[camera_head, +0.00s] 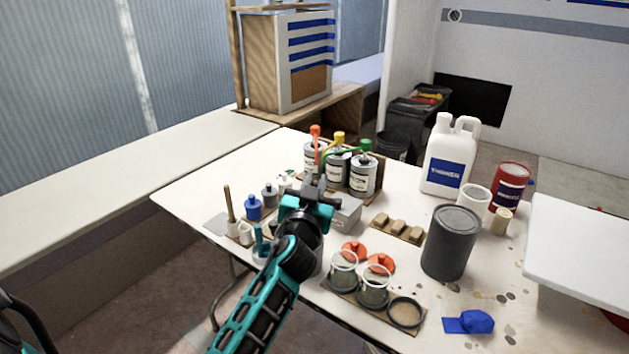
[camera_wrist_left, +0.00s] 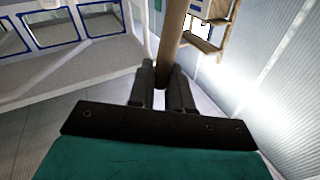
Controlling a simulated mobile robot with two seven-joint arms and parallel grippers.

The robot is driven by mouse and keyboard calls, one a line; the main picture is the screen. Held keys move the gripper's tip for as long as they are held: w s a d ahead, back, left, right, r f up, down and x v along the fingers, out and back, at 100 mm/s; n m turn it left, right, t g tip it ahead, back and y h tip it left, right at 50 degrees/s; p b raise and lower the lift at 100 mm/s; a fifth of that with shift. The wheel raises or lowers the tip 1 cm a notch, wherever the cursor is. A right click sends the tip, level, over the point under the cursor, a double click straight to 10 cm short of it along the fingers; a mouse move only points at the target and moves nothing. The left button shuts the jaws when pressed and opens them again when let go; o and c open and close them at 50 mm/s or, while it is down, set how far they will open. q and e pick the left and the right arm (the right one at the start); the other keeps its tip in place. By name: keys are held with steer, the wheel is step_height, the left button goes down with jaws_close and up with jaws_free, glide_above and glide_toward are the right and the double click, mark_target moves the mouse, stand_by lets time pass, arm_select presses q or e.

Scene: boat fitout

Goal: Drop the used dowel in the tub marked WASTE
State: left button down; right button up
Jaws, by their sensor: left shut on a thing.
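My left gripper (camera_head: 316,187) is over the table, in front of the small cans. In the left wrist view its two dark fingers (camera_wrist_left: 162,85) are shut on a brown wooden dowel (camera_wrist_left: 172,30), which extends up out of the picture. I cannot make out the held dowel clearly in the head view. No WASTE marking is readable. A dark grey tub (camera_head: 450,245) stands on the table right of the gripper, with no lettering visible on the side I see. My right gripper is not in view.
Several cans with coloured tops (camera_head: 362,178) stand behind the gripper. Jars with rings (camera_head: 373,290) and wooden blocks (camera_head: 397,229) lie between it and the tub. A white jug (camera_head: 451,155) and red can (camera_head: 511,187) stand at the back right. A stick (camera_head: 229,203) stands at left.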

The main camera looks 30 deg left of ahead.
arm_select(q)
steer(key=shift+a+f+b, duration=0.25)
steer(key=shift+f+b, duration=0.75)
steer(key=shift+f, duration=0.15)
steer(key=shift+a+f+b, duration=0.25)
steer(key=shift+f+b, duration=0.75)
steer(key=shift+f, duration=0.1)
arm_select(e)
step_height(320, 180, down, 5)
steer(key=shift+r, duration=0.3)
arm_select(q)
steer(key=c, duration=1)
jaws_free()
steer(key=shift+o, duration=0.2)
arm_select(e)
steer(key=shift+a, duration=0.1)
